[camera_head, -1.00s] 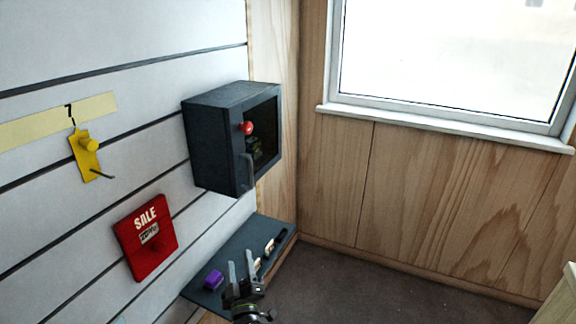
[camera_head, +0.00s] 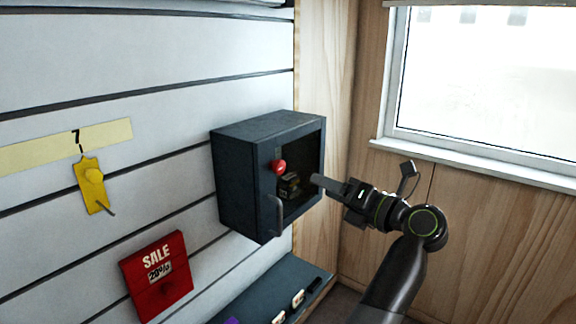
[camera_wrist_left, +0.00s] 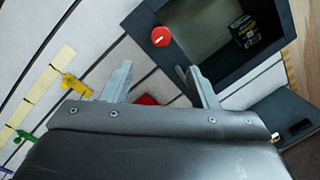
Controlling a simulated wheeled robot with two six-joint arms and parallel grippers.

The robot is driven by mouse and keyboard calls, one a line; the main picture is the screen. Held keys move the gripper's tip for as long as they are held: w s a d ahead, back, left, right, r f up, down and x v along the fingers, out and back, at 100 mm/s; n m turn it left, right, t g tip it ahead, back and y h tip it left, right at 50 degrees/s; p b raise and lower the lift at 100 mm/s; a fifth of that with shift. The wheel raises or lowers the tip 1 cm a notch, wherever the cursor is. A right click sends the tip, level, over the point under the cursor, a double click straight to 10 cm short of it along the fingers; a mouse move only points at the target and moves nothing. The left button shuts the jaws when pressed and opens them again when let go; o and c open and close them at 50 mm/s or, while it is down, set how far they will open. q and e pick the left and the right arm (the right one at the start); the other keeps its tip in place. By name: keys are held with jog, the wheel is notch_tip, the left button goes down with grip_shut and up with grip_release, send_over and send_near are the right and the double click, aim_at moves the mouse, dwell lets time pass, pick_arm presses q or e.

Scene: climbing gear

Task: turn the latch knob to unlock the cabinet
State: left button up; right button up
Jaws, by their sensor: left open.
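The dark grey cabinet (camera_head: 240,185) hangs on the slatted wall; its glazed front looks closed. The red round latch knob (camera_head: 279,167) sits on the front's left edge, above a bar handle (camera_head: 276,215). The right gripper is not in view.
A dark box (camera_head: 289,185) shows inside the cabinet. A shelf (camera_head: 262,290) with small items is below. A red sale sign (camera_head: 157,277) and a yellow tag on a hook (camera_head: 92,185) are on the wall at left. A window (camera_head: 480,85) is at right.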

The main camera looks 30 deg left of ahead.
aim_at(282, 169)
pick_arm(q)
jog(key=p+x, duration=0.3)
jog(key=x, duration=0.9)
jog(key=shift+a+r, duration=0.1)
jog(key=shift+w+a+p, duration=0.25)
jog(key=shift+a+p, duration=0.15)
jog(key=shift+a, duration=0.3)
jog(key=shift+c, duration=0.3)
jog(key=c, duration=0.9)
jog(key=shift+f, duration=0.2)
